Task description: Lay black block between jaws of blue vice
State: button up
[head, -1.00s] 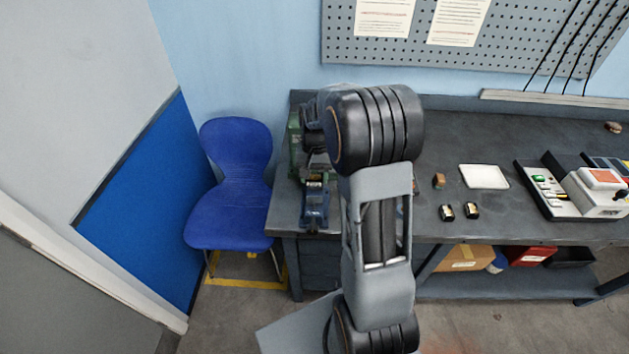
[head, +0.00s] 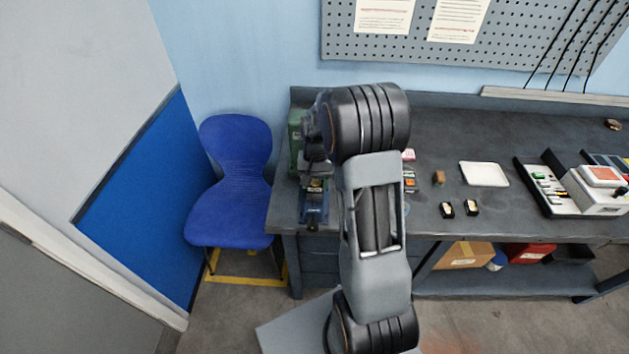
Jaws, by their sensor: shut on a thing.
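The blue vice (head: 313,212) sits at the left front end of the grey bench. My gripper (head: 316,176) is over the back part of the vice, pointing down, and is partly hidden by my own arm. It is shut on a small dark block with a tan patch (head: 316,186), which looks like the black block. The block is at or just above the vice jaws; I cannot tell whether it touches them. The jaw gap is mostly hidden.
A green machine (head: 295,135) stands behind the vice. Two small dark blocks (head: 447,210) (head: 472,208), a brown block (head: 439,178) and a white tray (head: 484,174) lie right of my arm. A control box (head: 599,190) stands far right. A blue chair (head: 232,185) is left.

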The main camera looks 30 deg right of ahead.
jog(key=o, duration=1.2)
jog(key=shift+c, duration=0.2)
jog(key=shift+r+p, duration=0.4)
jog(key=shift+r, duration=0.05)
notch_tip(320, 180, up, 11)
jog(key=w+b, duration=0.1)
jog(key=b, duration=0.1)
jog(key=s+a+r+n+t, duration=0.1)
jog(key=s+a+n+t, duration=0.2)
jog(key=s, duration=0.5)
jog(key=s+a+r+n+t, duration=0.2)
jog(key=s+a, duration=0.4)
jog(key=s, duration=0.3)
jog(key=shift+a+r+n+t+h, duration=0.3)
jog(key=shift+n+t+h, duration=0.1)
